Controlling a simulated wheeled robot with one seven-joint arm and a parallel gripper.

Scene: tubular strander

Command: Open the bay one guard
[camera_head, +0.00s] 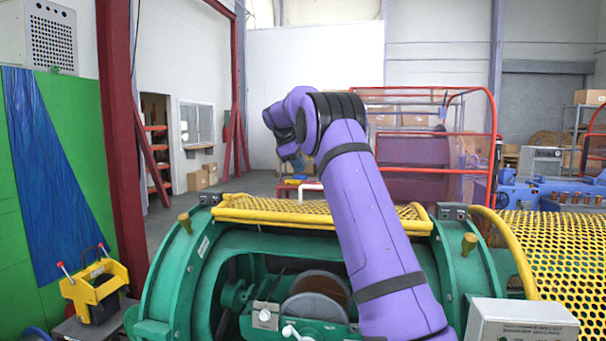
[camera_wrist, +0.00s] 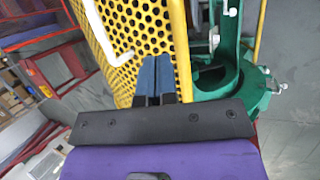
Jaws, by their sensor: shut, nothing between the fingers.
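In the head view a yellow mesh guard (camera_head: 275,212) lies along the top far side of the green machine frame, and the bay below it is uncovered at the front. I take it for the bay one guard, though no label is readable. In the wrist view a yellow perforated guard (camera_wrist: 130,22) with a yellow edge rail and a white bent handle (camera_wrist: 97,25) is close up. My gripper (camera_wrist: 155,62) has its blue fingers shut together and empty, in front of the mesh and right of the handle. Whether the fingertips touch the mesh is unclear. In the head view my arm hides part of the guard.
A second yellow mesh guard (camera_head: 555,250) covers the machine at right. A reel (camera_head: 318,285) sits inside the uncovered bay. A grey box (camera_head: 522,320) stands at front right, a yellow fixture (camera_head: 95,285) at left. A red-framed screen (camera_head: 425,150) stands behind.

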